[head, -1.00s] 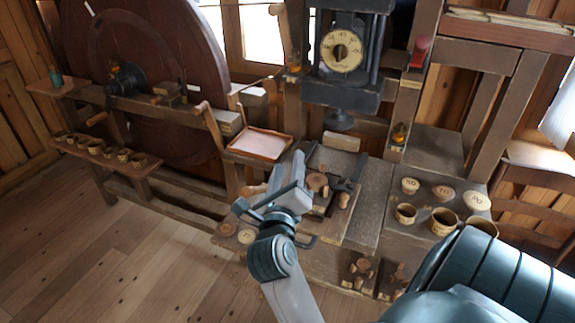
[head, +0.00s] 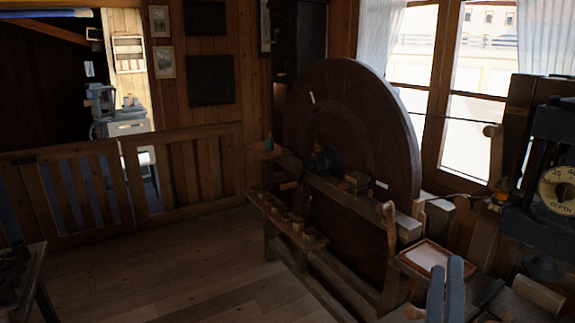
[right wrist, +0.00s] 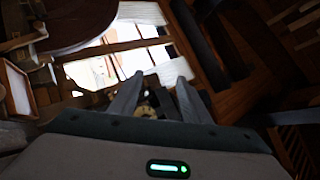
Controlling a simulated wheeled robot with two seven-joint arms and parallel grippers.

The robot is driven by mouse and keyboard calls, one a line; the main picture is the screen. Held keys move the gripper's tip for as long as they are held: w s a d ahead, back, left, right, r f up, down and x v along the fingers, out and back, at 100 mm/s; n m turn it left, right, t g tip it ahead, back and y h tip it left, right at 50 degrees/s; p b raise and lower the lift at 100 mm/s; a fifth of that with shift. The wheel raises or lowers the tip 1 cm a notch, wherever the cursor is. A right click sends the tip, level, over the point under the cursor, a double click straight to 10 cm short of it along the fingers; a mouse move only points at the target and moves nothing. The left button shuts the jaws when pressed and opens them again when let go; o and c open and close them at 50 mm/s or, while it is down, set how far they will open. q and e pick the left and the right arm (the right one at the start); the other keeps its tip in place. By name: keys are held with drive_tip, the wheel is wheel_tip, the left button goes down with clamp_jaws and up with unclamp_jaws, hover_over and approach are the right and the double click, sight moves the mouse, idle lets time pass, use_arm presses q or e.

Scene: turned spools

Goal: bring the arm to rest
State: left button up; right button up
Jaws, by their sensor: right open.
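My right gripper (head: 446,276) is at the bottom right of the head view, its two fingers pointing up with a gap between them. It stands in front of the pinkish tray (head: 425,257), with nothing seen between the fingers. In the right wrist view the fingers (right wrist: 158,88) are spread apart and empty, with the dial (right wrist: 146,110) behind them. My left gripper is in no view. The rest of my right arm is below the head picture.
The large wooden wheel (head: 350,130) and its bench frame (head: 345,195) stand left of the gripper. A shelf (head: 290,228) of small cups runs along the front. The depth gauge (head: 558,190) is at the far right. Open floor (head: 160,270) lies at left.

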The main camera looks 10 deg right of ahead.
drive_tip(key=a+f+n+t+y, duration=0.1)
drive_tip(key=a+f+n+y, duration=0.2)
drive_tip(key=a+n+y, duration=0.5)
drive_tip(key=a+f+n+y, duration=0.2)
drive_tip(key=a+n+y, duration=0.5)
drive_tip(key=n+y, duration=0.35)
drive_tip(key=s+a+f+n+g+y, duration=0.1)
drive_tip(key=s+a+f+n+g, duration=0.15)
drive_tip(key=f+n+g, duration=0.4)
drive_tip(key=s+a+f+n+g+y, duration=0.1)
drive_tip(key=a+f+n+g, duration=0.2)
drive_tip(key=f, duration=0.7)
drive_tip(key=s+d+f+g+h, duration=0.4)
drive_tip(key=s+d+f+g, duration=0.1)
drive_tip(key=s+f, duration=0.5)
drive_tip(key=s+d+f+g+h, duration=0.45)
drive_tip(key=s+f, duration=0.35)
drive_tip(key=f, duration=0.3)
wheel_tip(320, 180, down, 32)
drive_tip(key=s+f+g+b, duration=0.1)
drive_tip(key=s+g+b, duration=0.1)
drive_tip(key=b, duration=0.1)
drive_tip(key=s+d+f+b, duration=0.2)
drive_tip(key=s+d+f, duration=0.1)
drive_tip(key=s+f, duration=1.4)
drive_tip(key=shift+s+f+n+g, duration=0.2)
drive_tip(key=shift+f+n+g, duration=0.15)
drive_tip(key=shift+n+g, duration=0.05)
